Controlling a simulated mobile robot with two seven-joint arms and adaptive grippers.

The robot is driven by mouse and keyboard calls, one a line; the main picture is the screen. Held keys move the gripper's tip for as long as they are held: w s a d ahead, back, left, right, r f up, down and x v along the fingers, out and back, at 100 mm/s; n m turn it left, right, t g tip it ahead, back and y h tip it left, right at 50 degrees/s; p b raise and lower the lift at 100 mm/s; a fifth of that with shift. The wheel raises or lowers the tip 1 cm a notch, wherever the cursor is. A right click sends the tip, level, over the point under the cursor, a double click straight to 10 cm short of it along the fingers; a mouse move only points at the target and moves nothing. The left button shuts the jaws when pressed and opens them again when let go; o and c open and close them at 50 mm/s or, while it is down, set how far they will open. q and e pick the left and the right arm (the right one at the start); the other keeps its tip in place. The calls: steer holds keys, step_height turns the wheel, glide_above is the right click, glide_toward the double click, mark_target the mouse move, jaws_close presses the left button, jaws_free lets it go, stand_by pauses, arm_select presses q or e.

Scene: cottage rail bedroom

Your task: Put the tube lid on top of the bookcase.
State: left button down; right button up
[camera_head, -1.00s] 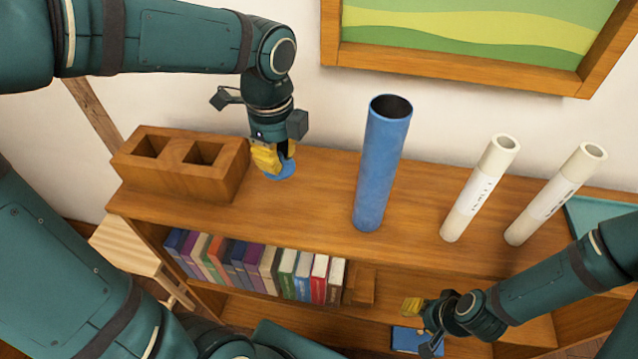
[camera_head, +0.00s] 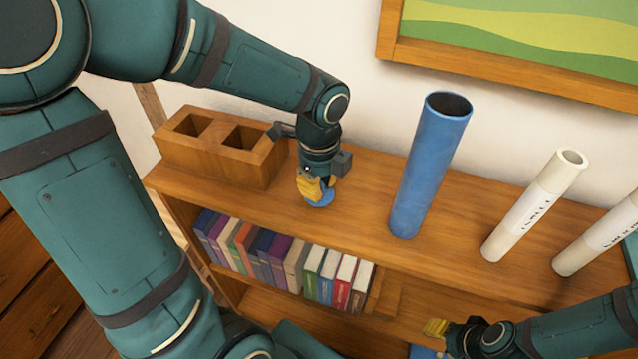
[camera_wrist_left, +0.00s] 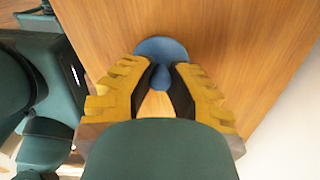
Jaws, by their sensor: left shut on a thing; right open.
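The tube lid is a small blue disc (camera_head: 321,199) with a knob, also seen in the left wrist view (camera_wrist_left: 161,49). It is at the top board of the wooden bookcase (camera_head: 357,207), between the block with holes and the blue tube. My left gripper (camera_head: 312,192) points down at it, its yellow fingers shut on the knob. Whether the disc rests on the board or hovers just above it, I cannot tell. My right gripper (camera_head: 437,328) is open at the lower right, in front of the bookcase, partly cut off by the frame edge.
A wooden block with square holes (camera_head: 217,160) stands left on the bookcase top. An open blue tube (camera_head: 427,168) stands upright to the right, with two white tubes (camera_head: 534,207) further right. A framed picture (camera_head: 510,62) hangs behind.

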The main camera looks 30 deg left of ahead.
arm_select(q)
steer(key=shift+f, duration=0.2)
steer(key=c, duration=1)
jaws_free()
steer(key=shift+r, duration=0.15)
step_height(320, 180, up, 12)
steer(key=p, duration=0.3)
steer(key=shift+p, duration=0.3)
